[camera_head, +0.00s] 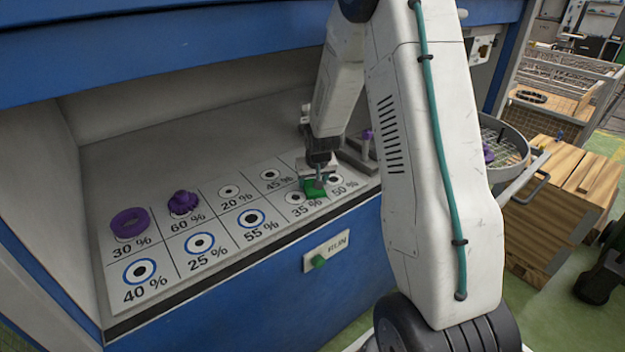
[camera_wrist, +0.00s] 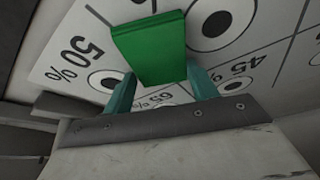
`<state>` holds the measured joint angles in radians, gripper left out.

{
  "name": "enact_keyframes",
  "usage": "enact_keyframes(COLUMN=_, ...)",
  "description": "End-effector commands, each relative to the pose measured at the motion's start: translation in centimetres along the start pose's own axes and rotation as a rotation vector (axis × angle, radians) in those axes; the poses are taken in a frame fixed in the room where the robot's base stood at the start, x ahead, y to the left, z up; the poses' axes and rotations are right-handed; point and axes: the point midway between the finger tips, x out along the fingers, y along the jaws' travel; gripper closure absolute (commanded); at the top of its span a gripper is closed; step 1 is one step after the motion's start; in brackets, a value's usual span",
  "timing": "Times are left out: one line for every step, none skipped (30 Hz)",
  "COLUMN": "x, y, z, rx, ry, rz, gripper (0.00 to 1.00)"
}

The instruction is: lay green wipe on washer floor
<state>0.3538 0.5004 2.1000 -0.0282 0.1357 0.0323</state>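The green wipe (camera_head: 315,189) is a small flat green block at the right end of the marked panel, near the 35% and 50% cells. In the wrist view the wipe (camera_wrist: 150,48) sits between the two teal fingertips, which meet its opposite edges. My gripper (camera_head: 318,181) points down onto it and is shut on it. I cannot tell whether the wipe touches the panel below. A round, mesh-floored tub (camera_head: 512,133) stands at the right, partly hidden by my arm; I cannot tell whether this is the washer.
The white panel (camera_head: 215,217) has printed circles with percentages. A purple ring (camera_head: 130,222) and a purple knobbed part (camera_head: 183,202) sit on it at the left. A green RUN button (camera_head: 319,261) is on the blue front. A wooden crate (camera_head: 548,215) stands at the right.

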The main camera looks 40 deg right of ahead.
Motion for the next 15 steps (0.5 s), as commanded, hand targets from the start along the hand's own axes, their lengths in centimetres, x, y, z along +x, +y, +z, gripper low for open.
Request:
enact_keyframes(x=0.18, y=-0.12, z=0.22, rx=-0.001, ry=-0.005, rz=-0.001, gripper=0.23)
enact_keyframes(x=0.19, y=-0.16, z=0.23, rx=-0.001, ry=-0.005, rz=-0.001, gripper=0.23)
enact_keyframes(x=0.20, y=-0.22, z=0.25, rx=-0.002, ry=-0.005, rz=-0.001, gripper=0.23)
enact_keyframes(x=0.20, y=-0.28, z=0.26, rx=-0.002, ry=-0.005, rz=-0.002, gripper=0.23)
enact_keyframes(x=0.21, y=-0.33, z=0.28, rx=-0.003, ry=-0.006, rz=-0.002, gripper=0.23)
enact_keyframes(x=0.22, y=-0.39, z=0.30, rx=-0.004, ry=-0.006, rz=-0.002, gripper=0.23)
enact_keyframes(x=0.22, y=-0.42, z=0.31, rx=-0.004, ry=-0.006, rz=-0.003, gripper=0.23)
enact_keyframes(x=0.23, y=-0.46, z=0.32, rx=-0.004, ry=-0.006, rz=-0.003, gripper=0.23)
enact_keyframes(x=0.23, y=-0.49, z=0.33, rx=-0.005, ry=-0.007, rz=-0.003, gripper=0.23)
enact_keyframes(x=0.24, y=-0.51, z=0.34, rx=-0.005, ry=-0.007, rz=-0.003, gripper=0.23)
enact_keyframes(x=0.24, y=-0.53, z=0.36, rx=-0.005, ry=-0.007, rz=-0.003, gripper=0.23)
enact_keyframes(x=0.25, y=-0.54, z=0.37, rx=-0.006, ry=-0.007, rz=-0.003, gripper=0.23)
enact_keyframes(x=0.26, y=-0.55, z=0.38, rx=-0.006, ry=-0.008, rz=-0.003, gripper=0.23)
enact_keyframes(x=0.26, y=-0.55, z=0.39, rx=-0.006, ry=-0.008, rz=-0.003, gripper=0.23)
enact_keyframes(x=0.27, y=-0.56, z=0.41, rx=-0.006, ry=-0.008, rz=-0.003, gripper=0.23)
